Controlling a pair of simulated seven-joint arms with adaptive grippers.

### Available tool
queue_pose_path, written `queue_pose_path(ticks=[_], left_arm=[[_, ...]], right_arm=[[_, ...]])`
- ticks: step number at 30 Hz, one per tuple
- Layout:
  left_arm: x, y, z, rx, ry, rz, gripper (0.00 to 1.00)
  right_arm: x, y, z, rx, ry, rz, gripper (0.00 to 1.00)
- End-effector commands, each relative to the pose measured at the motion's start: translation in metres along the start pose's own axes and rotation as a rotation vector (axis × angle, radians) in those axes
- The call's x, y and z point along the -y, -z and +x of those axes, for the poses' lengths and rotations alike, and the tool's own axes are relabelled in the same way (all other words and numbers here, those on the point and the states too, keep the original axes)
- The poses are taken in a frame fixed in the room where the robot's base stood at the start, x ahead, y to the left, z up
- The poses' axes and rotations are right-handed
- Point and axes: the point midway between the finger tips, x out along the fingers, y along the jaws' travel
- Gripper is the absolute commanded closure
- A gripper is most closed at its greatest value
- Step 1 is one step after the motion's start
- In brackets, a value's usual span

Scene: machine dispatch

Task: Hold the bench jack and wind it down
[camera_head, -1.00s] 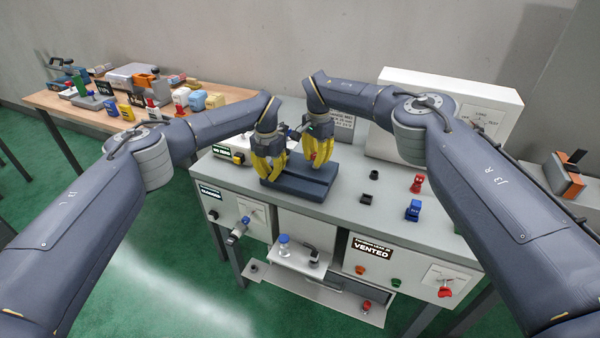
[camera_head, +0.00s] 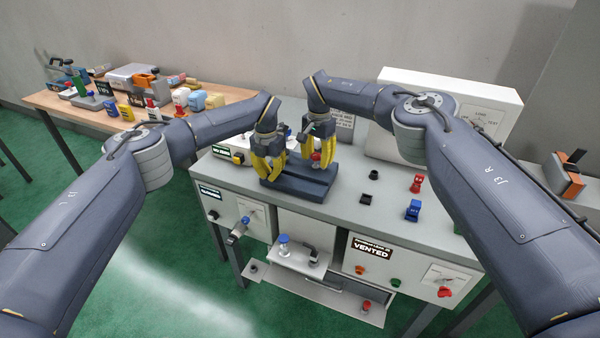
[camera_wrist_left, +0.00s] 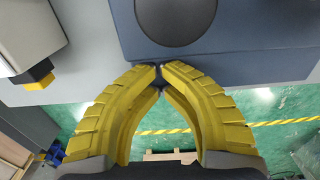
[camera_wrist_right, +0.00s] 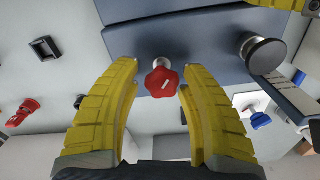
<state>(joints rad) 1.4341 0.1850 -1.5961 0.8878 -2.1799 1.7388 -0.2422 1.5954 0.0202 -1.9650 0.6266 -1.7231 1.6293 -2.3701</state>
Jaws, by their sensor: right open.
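The bench jack is a dark blue-grey block (camera_head: 300,183) on the bench top. In the right wrist view its body (camera_wrist_right: 190,62) carries a red lobed knob (camera_wrist_right: 161,82) on a short metal shaft and a round dark pad (camera_wrist_right: 263,52). My right gripper (camera_head: 318,160) is open, its fingers on either side of the red knob with visible gaps. My left gripper (camera_head: 266,178) is at the jack's left end. In the left wrist view its fingertips (camera_wrist_left: 161,67) come together at the edge of the jack body (camera_wrist_left: 240,62), below the round pad (camera_wrist_left: 176,20). Nothing shows clearly between them.
A black square socket (camera_head: 369,174), a red part (camera_head: 417,184) and a blue part (camera_head: 412,210) stand right of the jack. A large white box (camera_head: 450,100) stands behind. A lower shelf (camera_head: 302,262) holds a blue-topped item (camera_head: 284,240). A wooden side table (camera_head: 60,108) holds many items.

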Motion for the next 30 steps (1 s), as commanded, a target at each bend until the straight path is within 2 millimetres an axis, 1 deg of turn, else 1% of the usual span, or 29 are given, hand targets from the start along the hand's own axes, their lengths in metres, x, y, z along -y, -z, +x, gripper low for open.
queue_pose_path(ticks=[1, 7, 11, 24, 30], left_arm=[[-0.001, 0.004, 0.007, -0.011, -0.002, -0.001, 1.0], [-0.001, 0.004, 0.007, -0.011, -0.001, -0.001, 1.0], [-0.001, 0.004, 0.007, -0.011, -0.001, -0.001, 1.0], [0.0, 0.004, 0.007, -0.011, -0.001, 0.0, 1.0], [0.0, 0.004, 0.007, -0.011, -0.001, 0.0, 1.0]], right_arm=[[0.0, -0.001, 0.0, 0.001, 0.0, 0.0, 0.58], [0.001, -0.002, 0.0, 0.002, 0.0, -0.001, 0.58], [0.001, -0.002, -0.004, 0.002, 0.0, -0.001, 0.58], [0.001, -0.002, -0.034, 0.003, 0.0, -0.001, 0.58], [0.001, -0.002, -0.039, 0.004, -0.001, -0.001, 0.58]])
